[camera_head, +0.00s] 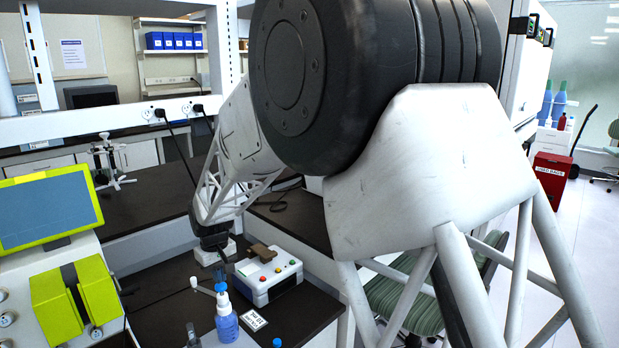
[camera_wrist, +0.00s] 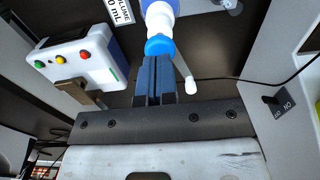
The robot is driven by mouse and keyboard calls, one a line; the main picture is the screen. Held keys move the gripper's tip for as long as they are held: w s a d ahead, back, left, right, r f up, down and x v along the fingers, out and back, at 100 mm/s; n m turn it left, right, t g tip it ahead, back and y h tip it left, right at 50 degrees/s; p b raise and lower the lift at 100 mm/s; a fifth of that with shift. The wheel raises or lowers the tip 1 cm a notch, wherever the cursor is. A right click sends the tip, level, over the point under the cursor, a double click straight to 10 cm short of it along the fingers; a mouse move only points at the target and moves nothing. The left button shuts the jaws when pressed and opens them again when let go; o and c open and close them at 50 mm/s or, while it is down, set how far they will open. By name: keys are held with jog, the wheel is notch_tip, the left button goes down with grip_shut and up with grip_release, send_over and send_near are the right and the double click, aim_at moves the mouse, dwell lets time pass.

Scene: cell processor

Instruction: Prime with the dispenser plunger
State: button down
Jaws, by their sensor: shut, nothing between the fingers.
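The dispenser is a bottle of blue liquid (camera_head: 227,324) standing upright on the dark bench in the head view. Its blue plunger top (camera_head: 220,287) points up, and a thin side spout ends in a white tip (camera_head: 194,282). My gripper (camera_head: 221,267) is shut and empty, pointing down just above the plunger. In the wrist view my closed fingers (camera_wrist: 154,92) line up with the blue plunger top (camera_wrist: 158,46), and the white spout tip (camera_wrist: 190,85) shows beside them. I cannot tell whether the fingertips touch the plunger.
A white box with coloured buttons (camera_head: 267,274) stands close behind and right of the bottle; a brown piece sits on it. A small volume card (camera_head: 253,320) lies by the bottle. A machine with a screen (camera_head: 47,208) and green clamp blocks (camera_head: 75,299) stands at left.

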jog(key=shift+f, duration=0.4)
jog(key=shift+f, duration=1.55)
jog(key=shift+r, duration=0.1)
dwell(0.4)
jog(key=shift+r, duration=1.95)
jog(key=shift+r, duration=0.15)
jog(key=shift+r, duration=2.4)
